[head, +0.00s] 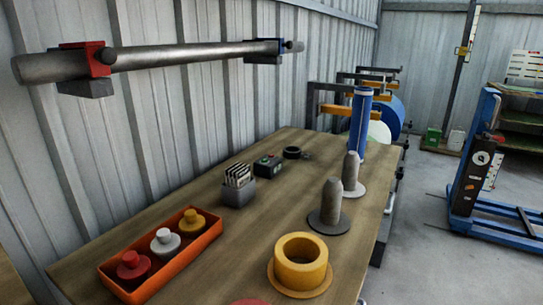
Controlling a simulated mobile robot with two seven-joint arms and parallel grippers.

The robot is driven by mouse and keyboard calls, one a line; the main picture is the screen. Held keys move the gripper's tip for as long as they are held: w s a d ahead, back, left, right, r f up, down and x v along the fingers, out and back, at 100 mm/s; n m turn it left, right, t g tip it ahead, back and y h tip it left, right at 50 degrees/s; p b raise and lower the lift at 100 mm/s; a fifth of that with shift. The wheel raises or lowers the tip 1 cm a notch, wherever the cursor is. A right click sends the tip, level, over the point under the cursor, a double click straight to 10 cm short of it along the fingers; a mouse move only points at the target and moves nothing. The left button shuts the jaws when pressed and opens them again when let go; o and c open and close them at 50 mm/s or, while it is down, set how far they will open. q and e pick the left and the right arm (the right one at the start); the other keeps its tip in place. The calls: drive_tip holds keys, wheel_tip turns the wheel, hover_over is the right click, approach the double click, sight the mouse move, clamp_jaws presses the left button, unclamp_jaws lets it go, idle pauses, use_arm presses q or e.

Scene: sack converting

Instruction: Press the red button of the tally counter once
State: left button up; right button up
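A small dark box (268,166), which looks like the tally counter, sits on the wooden table toward its far left part. It shows a small greenish patch and a small reddish spot on top; the spot is too small to tell clearly as the button. Neither of my grippers is in the head view, so their place relative to the counter does not show.
On the table (208,269), a grey card holder (238,190) stands left of the counter and a black ring (292,153) lies behind it. An orange tray (193,251), yellow ring (300,263) and two grey cones (331,201) (350,171) stand nearer or right. The table's middle is clear.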

use_arm(q)
drive_tip(key=shift+d, duration=0.1)
clamp_jaws()
idle(1.2)
